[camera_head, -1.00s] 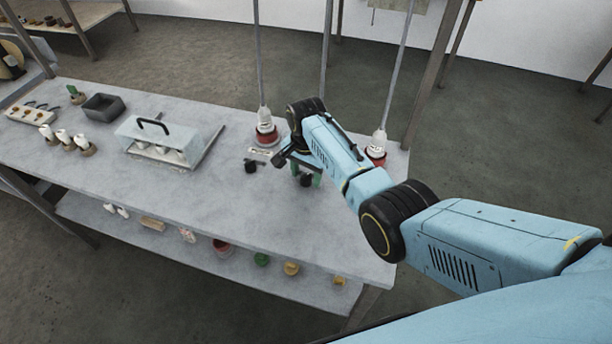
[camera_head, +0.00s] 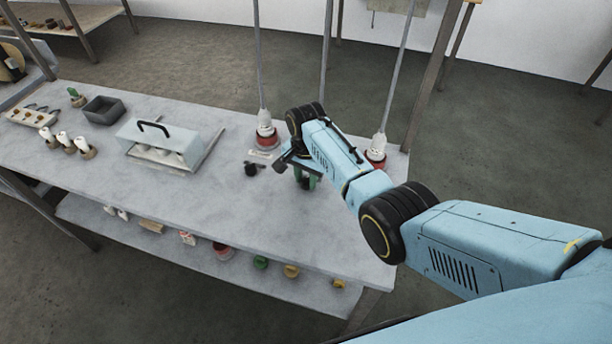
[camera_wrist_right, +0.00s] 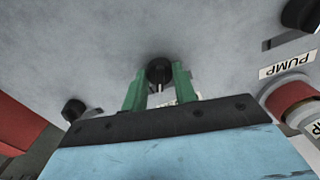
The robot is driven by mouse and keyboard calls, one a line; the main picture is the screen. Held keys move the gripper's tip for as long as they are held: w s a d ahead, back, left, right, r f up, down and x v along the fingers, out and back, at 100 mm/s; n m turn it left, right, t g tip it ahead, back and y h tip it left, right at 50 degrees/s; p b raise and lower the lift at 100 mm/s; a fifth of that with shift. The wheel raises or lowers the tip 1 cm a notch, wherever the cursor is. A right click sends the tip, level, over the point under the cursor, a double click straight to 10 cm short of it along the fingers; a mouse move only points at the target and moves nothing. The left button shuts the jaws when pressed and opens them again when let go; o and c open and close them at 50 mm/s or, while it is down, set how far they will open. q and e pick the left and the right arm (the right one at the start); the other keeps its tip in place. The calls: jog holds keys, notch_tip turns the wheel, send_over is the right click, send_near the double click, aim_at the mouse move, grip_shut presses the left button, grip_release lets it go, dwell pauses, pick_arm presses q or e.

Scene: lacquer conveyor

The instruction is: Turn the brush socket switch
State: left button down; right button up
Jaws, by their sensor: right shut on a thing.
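My right gripper (camera_head: 304,180) is low over the right part of the bench top. In the right wrist view its two green fingers (camera_wrist_right: 159,84) are shut on a black switch knob (camera_wrist_right: 160,70), one on each side. A label behind the fingers is mostly covered and I cannot read it. In the head view this knob is hidden by the gripper. Another black knob (camera_head: 251,169) stands left of the gripper; in the wrist view it is by the PUMP label (camera_wrist_right: 288,64). A third black knob (camera_wrist_right: 73,109) is at the wrist view's left. My left gripper is not in view.
Red-and-white sockets stand behind the gripper, one left (camera_head: 266,137) and one right (camera_head: 376,153), with rods rising from them. A pale blue box with a handle (camera_head: 160,138) and a grey bin (camera_head: 103,109) are farther left. The front bench top is clear.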

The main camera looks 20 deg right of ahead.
jog(key=n+p, duration=0.1)
jog(key=n, duration=0.1)
jog(key=shift+r+n+p, duration=0.1)
jog(key=shift+n+p, duration=0.2)
jog(key=shift+p, duration=0.05)
jog(key=n+p, duration=0.1)
jog(key=n, duration=0.1)
jog(key=shift+n, duration=0.4)
jog(key=n+p, duration=0.1)
jog(key=n, duration=0.2)
jog(key=shift+n, duration=1.5)
jog(key=o, duration=1)
